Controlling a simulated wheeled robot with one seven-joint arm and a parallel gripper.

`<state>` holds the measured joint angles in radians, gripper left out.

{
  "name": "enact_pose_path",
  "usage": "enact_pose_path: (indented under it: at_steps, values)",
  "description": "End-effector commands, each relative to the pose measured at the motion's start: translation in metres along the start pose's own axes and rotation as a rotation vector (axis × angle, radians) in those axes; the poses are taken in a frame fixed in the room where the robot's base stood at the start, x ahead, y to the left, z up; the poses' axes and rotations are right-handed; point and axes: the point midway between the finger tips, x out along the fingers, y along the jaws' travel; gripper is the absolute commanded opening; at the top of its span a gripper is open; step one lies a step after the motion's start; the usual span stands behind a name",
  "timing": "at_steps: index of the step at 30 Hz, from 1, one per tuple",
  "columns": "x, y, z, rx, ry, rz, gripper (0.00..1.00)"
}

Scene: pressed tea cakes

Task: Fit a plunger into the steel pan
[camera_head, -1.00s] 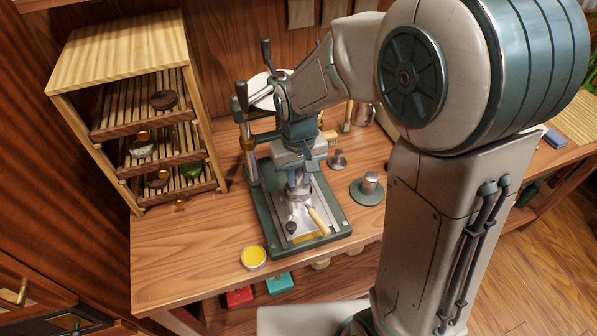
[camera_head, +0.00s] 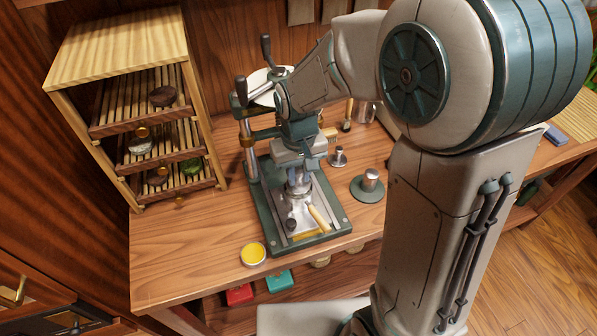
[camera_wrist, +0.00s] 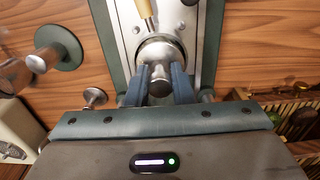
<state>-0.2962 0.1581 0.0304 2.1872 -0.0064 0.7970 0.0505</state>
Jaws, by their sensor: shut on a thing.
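My gripper (camera_head: 298,183) is shut on a steel plunger (camera_wrist: 158,88); its two blue fingers grip the plunger's knob from both sides. The plunger is upright over the steel pan (camera_wrist: 178,50), whose round rim shows around it in the wrist view. The pan has a pale wooden handle (camera_head: 318,217) and sits on the metal bed of the green press (camera_head: 262,210). The fingers hide part of the pan, and I cannot tell how deep the plunger sits in it.
A green-based plunger (camera_head: 370,186) and a small steel plunger (camera_head: 338,157) stand right of the press. A yellow-filled tin (camera_head: 253,254) sits at the table's front edge. A wooden rack (camera_head: 117,50) stands at left. The table left of the press is clear.

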Motion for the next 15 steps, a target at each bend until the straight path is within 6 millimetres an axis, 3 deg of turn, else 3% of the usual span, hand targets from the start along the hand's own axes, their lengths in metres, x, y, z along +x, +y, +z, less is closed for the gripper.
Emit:
enact_pose_path:
  at_steps: [15]
  values:
    - [0.0086,0.0000,-0.0002,0.000,0.001,0.000,0.00]
